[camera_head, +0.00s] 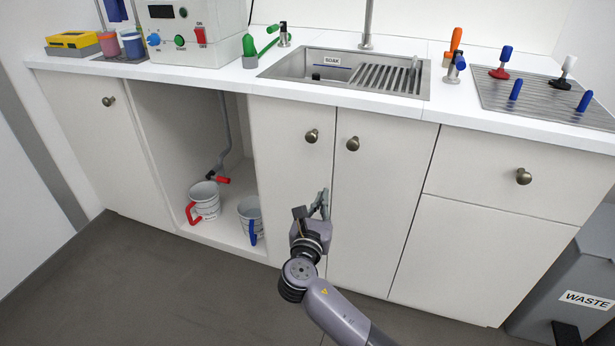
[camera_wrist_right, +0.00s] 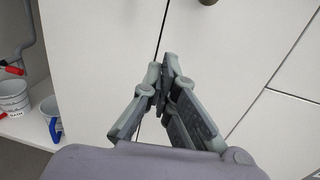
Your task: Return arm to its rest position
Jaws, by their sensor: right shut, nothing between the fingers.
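My right gripper (camera_head: 323,203) is in front of the white cabinet doors under the counter, below the door knobs. In the right wrist view its fingers (camera_wrist_right: 164,75) are together at the tips with nothing between them. It is apart from the two jugs in the open cabinet bay. My right arm comes up from the bottom of the head view. My left gripper does not show in either view.
A jug with a red handle (camera_head: 206,199) and one with a blue handle (camera_head: 249,213) stand in the open bay. Above are the counter (camera_head: 200,76) and sink (camera_head: 300,64). A grey waste bin (camera_head: 560,283) stands at the right. The dark floor (camera_head: 150,290) is clear.

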